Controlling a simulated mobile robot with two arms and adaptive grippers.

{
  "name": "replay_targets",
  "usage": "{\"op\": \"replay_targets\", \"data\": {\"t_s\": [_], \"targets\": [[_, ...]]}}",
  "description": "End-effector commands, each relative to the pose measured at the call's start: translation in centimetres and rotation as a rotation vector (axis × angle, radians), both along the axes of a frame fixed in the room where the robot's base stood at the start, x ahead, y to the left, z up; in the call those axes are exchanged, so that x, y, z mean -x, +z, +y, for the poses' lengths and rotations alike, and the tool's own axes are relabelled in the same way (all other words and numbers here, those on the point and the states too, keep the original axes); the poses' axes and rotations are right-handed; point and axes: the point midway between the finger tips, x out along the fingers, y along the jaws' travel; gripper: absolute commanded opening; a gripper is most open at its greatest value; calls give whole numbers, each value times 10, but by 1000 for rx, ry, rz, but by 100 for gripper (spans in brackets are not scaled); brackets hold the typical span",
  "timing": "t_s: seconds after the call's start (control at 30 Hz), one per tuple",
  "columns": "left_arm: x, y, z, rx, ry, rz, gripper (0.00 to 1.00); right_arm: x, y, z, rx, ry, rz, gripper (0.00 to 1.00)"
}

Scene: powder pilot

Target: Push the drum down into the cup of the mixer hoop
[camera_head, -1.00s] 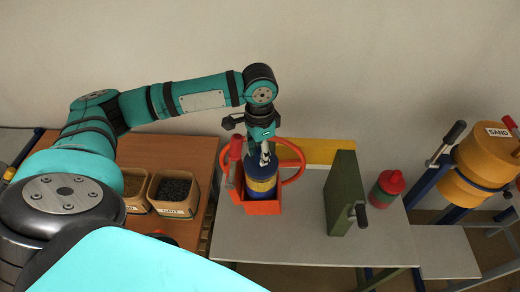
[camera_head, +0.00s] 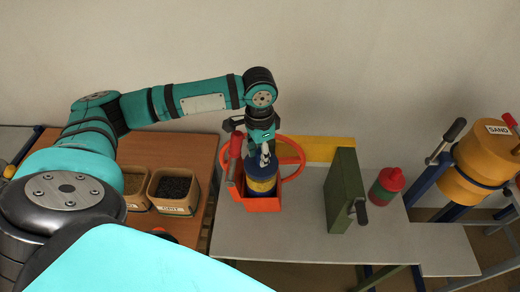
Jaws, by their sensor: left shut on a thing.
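The drum (camera_head: 261,184) is blue with a yellow band and stands upright in the orange mixer hoop (camera_head: 262,206) on the grey table. The hoop's ring shows on both sides of the drum, and its orange box-like front hides the drum's lower part. How deep the drum sits in the cup cannot be told. My left gripper (camera_head: 265,156) points down at the top of the drum, its fingers shut at the drum's top. The exact contact is small and partly hidden. My right gripper is not in view.
A red-handled lever (camera_head: 236,146) stands at the hoop's left. A green upright panel (camera_head: 344,190) stands to the right, then a red-and-green container (camera_head: 386,186). Two bins (camera_head: 173,192) sit on the brown table (camera_head: 160,222) at left. The grey tabletop (camera_head: 290,236) is clear in front.

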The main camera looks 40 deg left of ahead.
Motion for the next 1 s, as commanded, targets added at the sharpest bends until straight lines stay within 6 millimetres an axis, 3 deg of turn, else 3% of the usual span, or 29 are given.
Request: {"op": "replay_targets", "data": {"t_s": [0.27, 1.0], "targets": [[3, -4, 0, -3, 0, 11, 0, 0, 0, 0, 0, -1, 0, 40], [0, 35, 0, 0, 0, 1, 0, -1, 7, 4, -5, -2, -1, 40]]}}
